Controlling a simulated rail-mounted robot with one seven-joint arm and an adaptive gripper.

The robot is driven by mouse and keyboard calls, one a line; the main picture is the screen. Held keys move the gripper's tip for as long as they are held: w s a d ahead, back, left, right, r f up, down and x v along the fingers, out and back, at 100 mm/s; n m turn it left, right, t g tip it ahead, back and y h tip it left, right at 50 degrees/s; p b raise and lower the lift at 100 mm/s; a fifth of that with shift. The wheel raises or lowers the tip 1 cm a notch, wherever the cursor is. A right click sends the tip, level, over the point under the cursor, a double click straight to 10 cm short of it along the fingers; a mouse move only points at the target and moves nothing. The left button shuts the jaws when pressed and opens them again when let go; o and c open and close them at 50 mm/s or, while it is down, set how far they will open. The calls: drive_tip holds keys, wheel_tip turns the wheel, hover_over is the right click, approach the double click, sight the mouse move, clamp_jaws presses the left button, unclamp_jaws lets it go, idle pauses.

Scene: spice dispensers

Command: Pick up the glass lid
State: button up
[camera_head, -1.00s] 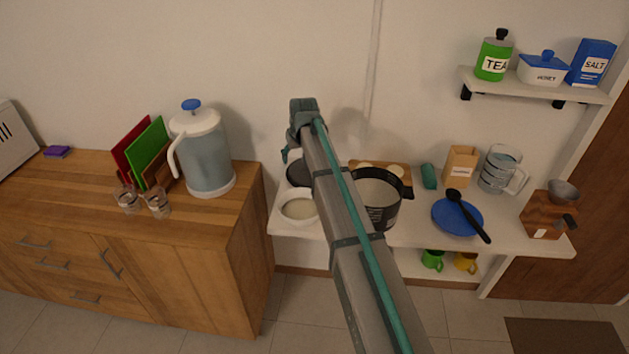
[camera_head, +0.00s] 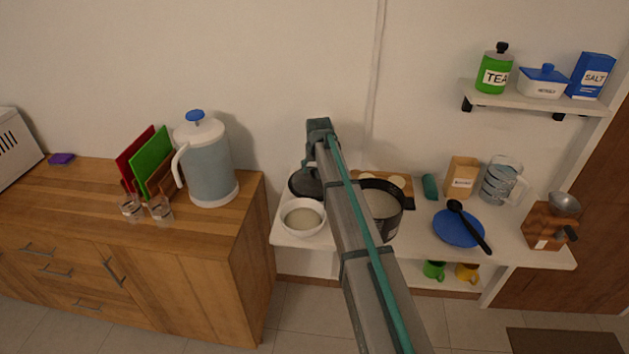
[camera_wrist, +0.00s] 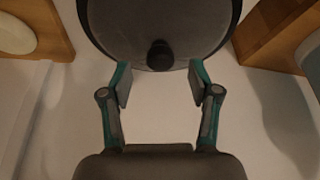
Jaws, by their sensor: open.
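The glass lid (camera_wrist: 187,41) is a dark round disc with a black knob (camera_wrist: 160,55) at its middle, at the top of the wrist view. In the head view the lid (camera_head: 303,184) lies on the white table, behind a white bowl and partly hidden by my arm. My gripper (camera_wrist: 159,83) is open and empty. Its two fingertips are at the lid's near edge in the wrist view, one on each side of the knob, with the knob just beyond them. In the head view the fingertips are hidden behind my arm.
A white bowl (camera_head: 303,229) stands in front of the lid, and a black-banded pot (camera_head: 387,226) stands to the right. A wooden board (camera_head: 401,178) lies behind the pot. The wooden cabinet (camera_head: 230,262) with a large jug (camera_head: 211,170) is to the left.

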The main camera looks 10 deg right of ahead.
sight(314, 178)
drive_tip(key=shift+p+x, duration=0.45)
drive_tip(key=shift+x, duration=1.15)
clamp_jaws()
